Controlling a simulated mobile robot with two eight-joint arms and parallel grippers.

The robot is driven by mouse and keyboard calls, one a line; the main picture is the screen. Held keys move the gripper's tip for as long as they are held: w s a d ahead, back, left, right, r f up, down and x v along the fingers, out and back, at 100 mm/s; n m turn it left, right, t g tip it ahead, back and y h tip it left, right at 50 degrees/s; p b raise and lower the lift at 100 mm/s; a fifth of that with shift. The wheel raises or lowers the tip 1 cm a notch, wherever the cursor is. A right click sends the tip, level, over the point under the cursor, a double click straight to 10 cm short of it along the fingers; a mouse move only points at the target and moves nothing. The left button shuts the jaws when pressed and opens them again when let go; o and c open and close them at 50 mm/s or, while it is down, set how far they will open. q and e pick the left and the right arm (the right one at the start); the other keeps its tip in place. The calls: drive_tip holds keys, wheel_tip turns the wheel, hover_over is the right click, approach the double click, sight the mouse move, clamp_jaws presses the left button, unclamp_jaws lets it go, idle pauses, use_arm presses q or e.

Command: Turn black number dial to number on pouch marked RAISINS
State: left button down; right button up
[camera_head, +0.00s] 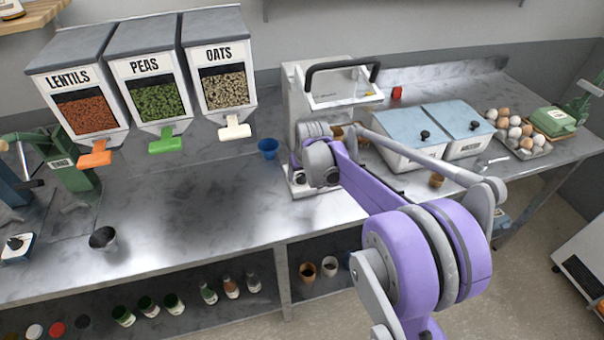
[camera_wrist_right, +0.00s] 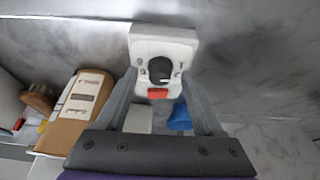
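A black number dial (camera_wrist_right: 160,69) sits on a white housing in the right wrist view, with small marks around it and a red piece (camera_wrist_right: 157,93) on the edge nearest my gripper. My right gripper (camera_wrist_right: 158,82) is open, with its two fingers on either side of the dial housing. I cannot tell whether they touch it. A brown pouch (camera_wrist_right: 86,112) with a pale label lies to the left in that view; its print is too small to read. In the head view my purple right arm covers the gripper and most of the dial area. My left gripper is not in view.
A white machine (camera_head: 300,92) with a black handle stands behind my right arm. A blue cup (camera_head: 268,148) is left of it. Lentils, peas and oats dispensers hang at the upper left. Blue-lidded bins (camera_head: 407,125) and an egg tray stand right. The counter's left middle is mostly clear.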

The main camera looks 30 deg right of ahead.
clamp_jaws()
drive_tip(key=shift+m, duration=0.4)
drive_tip(key=m+h, duration=0.1)
drive_tip(key=m, duration=0.2)
drive_tip(key=shift+a, duration=0.15)
drive_tip(key=m+g+h, duration=0.1)
drive_tip(key=m, duration=0.2)
drive_tip(key=shift+w+m+h+b, duration=0.1)
drive_tip(key=shift+m+h+b, duration=0.2)
drive_tip(key=shift+b, duration=0.05)
drive_tip(key=m+g, duration=0.1)
drive_tip(key=m, duration=0.3)
drive_tip(key=shift+w+a+g+h, duration=0.1)
drive_tip(key=shift+w+g+h, duration=0.05)
drive_tip(key=shift+g+h, duration=0.25)
drive_tip(key=shift+m+g, duration=0.8)
drive_tip(key=shift+m, duration=1.4)
